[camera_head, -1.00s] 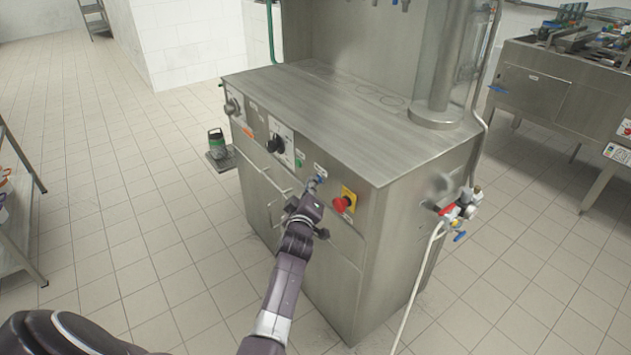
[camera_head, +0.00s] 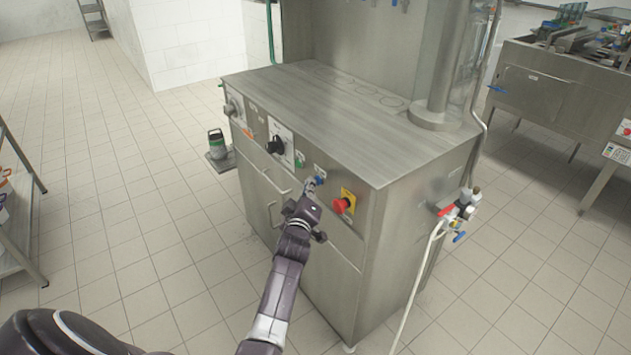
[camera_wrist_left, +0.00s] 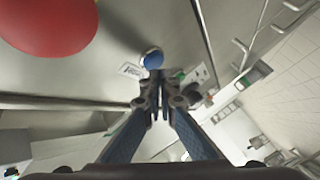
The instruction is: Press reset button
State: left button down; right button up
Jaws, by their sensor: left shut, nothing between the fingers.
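The blue reset button (camera_head: 320,180) is on the front panel of the steel machine (camera_head: 350,120), between a green button and the red emergency stop. In the left wrist view the blue button (camera_wrist_left: 152,59) is just beyond my fingertips, with a small label beside it. My left gripper (camera_head: 313,189) is shut and empty, its tips at or very close to the button. In the wrist view the closed fingers of the left gripper (camera_wrist_left: 158,82) point at the button; I cannot tell whether they touch it. My right gripper is not in view.
The red emergency stop (camera_head: 341,205) on its yellow plate is close to the right of my gripper, and looms large in the wrist view (camera_wrist_left: 45,22). A green button (camera_head: 299,158) and black knob (camera_head: 275,145) are to the left. Valves (camera_head: 460,210) with a hose are on the machine's right side.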

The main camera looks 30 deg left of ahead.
pick_arm(q)
jog(key=s+p, duration=0.1)
jog(key=s+a+p, duration=0.1)
jog(key=s, duration=0.1)
jog(key=s+a+p, duration=0.1)
jog(key=s, duration=0.1)
jog(key=shift+s+a+p, duration=0.15)
jog(key=shift+s+p, duration=0.1)
jog(key=shift+p, duration=0.15)
jog(key=shift+f, duration=0.1)
dwell(0.6)
